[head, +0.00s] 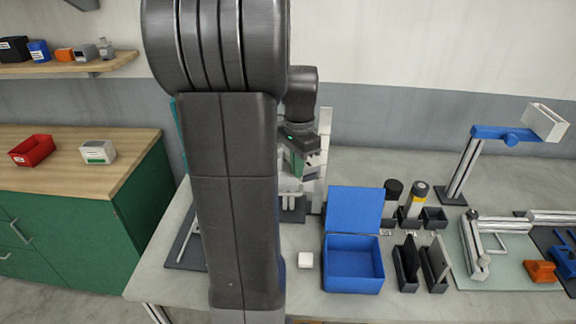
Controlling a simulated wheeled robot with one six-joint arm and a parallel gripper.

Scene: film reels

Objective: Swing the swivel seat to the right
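My gripper (303,168) is above the back of the grey bench, left of the blue box. It is partly hidden behind my own arm, and I cannot tell whether its fingers are open or shut. No part is clearly recognisable as the swivel seat. At the right, a grey post (466,165) carries a blue arm (505,134) with a white open-topped holder (546,122) at its end. Behind my gripper stands a pale upright panel (325,145), with a dark base piece (293,209) below it. My arm covers much of that area.
A jointed grey fixture (474,245) and orange part (540,271) lie further right.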

